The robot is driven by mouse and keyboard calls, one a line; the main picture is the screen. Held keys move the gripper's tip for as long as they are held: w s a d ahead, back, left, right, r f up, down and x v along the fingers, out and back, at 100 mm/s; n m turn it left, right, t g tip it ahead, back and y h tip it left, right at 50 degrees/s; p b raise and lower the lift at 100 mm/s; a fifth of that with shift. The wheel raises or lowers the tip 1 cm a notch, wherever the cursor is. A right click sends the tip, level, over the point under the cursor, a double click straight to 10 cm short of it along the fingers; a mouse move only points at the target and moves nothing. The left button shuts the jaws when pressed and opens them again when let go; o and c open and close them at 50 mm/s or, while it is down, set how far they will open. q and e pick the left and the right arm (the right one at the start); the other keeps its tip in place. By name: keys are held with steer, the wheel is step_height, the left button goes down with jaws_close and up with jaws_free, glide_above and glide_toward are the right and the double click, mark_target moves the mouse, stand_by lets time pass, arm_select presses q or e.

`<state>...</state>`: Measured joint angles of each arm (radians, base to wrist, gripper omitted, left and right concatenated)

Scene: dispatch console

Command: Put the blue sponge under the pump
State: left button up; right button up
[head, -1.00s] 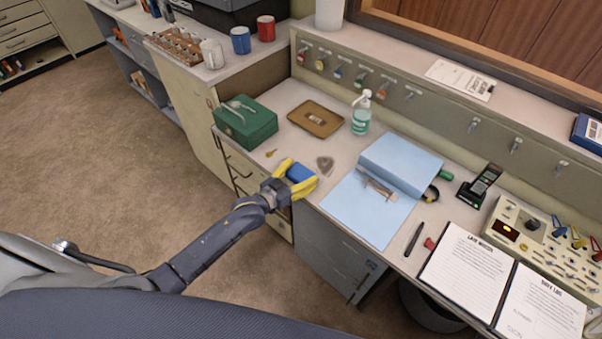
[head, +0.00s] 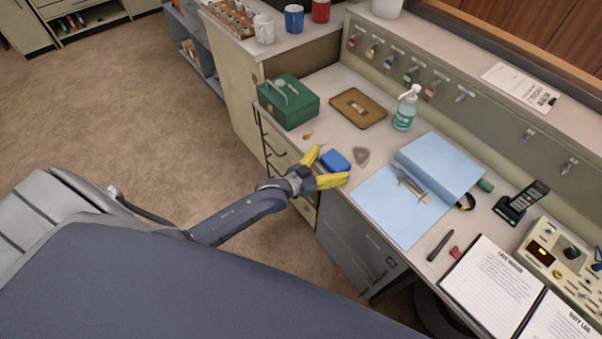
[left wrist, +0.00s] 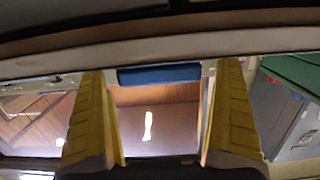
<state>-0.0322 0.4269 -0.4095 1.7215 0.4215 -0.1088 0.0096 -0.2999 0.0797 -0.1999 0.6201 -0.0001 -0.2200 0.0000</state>
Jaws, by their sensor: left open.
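The blue sponge (head: 336,159) lies on the desk near its front edge, beside a small grey patch. My left gripper (head: 332,164) is open and empty at the desk edge, its yellow fingers pointing toward the sponge. In the left wrist view the sponge (left wrist: 158,75) shows beyond and between the two fingers, apart from them. The pump bottle (head: 405,110), clear with teal liquid and a white top, stands upright farther back on the desk. My right gripper is not in view.
A green cash box (head: 289,101) and a brown tray (head: 359,107) lie left of the pump bottle. A blue folder (head: 439,164) and blue sheet (head: 398,211) lie to the right. A small brass key (head: 307,136) lies near the front edge. Desk between sponge and bottle is mostly clear.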

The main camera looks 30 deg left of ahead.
arm_select(q)
steer(key=v, duration=1.5)
steer(key=s+a+f+n+g+y, duration=0.1)
steer(key=s+a+f+g+y, duration=0.15)
steer(key=f, duration=0.85)
steer(key=s+a+f+g+y, duration=0.1)
steer(key=s+a+f, duration=0.15)
steer(key=f, duration=0.75)
steer(key=s+a+f+n+g+y, duration=0.15)
steer(key=s+f, duration=0.25)
steer(key=f, duration=0.7)
steer(key=s+d+f+g, duration=0.1)
steer(key=s+f+g, duration=0.1)
steer(key=s+f, duration=0.5)
steer(key=s+d+f+m+g+y, duration=0.1)
steer(key=s+f, duration=0.5)
steer(key=s, duration=0.7)
steer(key=s+d+f+g, duration=0.3)
steer(key=s+f+g, duration=0.2)
steer(key=s, duration=0.6)
step_height(320, 180, down, 3)
steer(key=shift+d+r+y, duration=0.15)
steer(key=shift+y, duration=0.25)
